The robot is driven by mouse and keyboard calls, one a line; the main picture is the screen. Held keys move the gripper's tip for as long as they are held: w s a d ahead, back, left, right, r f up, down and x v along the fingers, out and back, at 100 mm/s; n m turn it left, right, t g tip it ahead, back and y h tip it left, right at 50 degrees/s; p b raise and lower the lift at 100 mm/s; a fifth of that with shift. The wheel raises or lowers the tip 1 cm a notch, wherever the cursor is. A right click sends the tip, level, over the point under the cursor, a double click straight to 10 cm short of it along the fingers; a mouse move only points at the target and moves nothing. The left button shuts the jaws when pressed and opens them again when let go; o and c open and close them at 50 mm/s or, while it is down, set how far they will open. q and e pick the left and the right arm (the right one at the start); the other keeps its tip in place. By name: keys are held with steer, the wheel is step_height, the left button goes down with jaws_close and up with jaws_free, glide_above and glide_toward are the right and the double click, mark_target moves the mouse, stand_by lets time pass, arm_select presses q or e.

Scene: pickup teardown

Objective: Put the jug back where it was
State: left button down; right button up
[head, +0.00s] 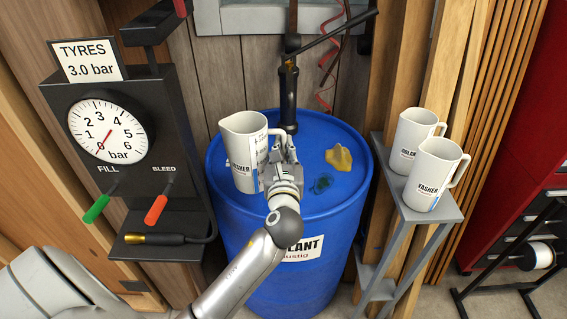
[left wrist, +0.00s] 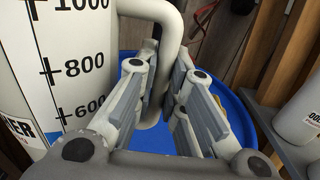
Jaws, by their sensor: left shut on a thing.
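A white measuring jug (head: 240,150) with a label ending in "ER" is at the left of the blue drum's top (head: 318,205). It looks upright; whether its base rests on the drum I cannot tell. My left gripper (head: 283,158) is at its right side, shut on the handle. In the left wrist view the fingers (left wrist: 165,72) are on both sides of the jug's handle (left wrist: 168,40), and the jug's scale (left wrist: 75,65) faces the camera. My right gripper is not in view.
Two similar white jugs, a rear one (head: 411,135) and a front one (head: 433,178), fill most of a small grey shelf (head: 450,213) at right. A black pump (head: 288,105), yellow cloth (head: 339,157) and dark green patch (head: 321,184) are on the drum. A tyre-gauge post (head: 165,130) stands left.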

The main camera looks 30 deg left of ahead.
arm_select(q)
steer(key=w+a+f+b, duration=0.1)
steer(key=w+f, duration=0.3)
steer(key=f, duration=0.4)
steer(key=shift+w+a+f, duration=0.2)
steer(key=shift+a+f, duration=0.15)
steer(key=shift+a, duration=0.05)
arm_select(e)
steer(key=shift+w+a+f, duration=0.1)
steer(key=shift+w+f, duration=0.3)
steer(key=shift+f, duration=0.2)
arm_select(q)
steer(key=shift+f, duration=0.15)
steer(key=c, duration=1.8)
jaws_free()
steer(key=shift+f, duration=0.1)
steer(key=o, duration=0.3)
steer(key=shift+s, duration=0.1)
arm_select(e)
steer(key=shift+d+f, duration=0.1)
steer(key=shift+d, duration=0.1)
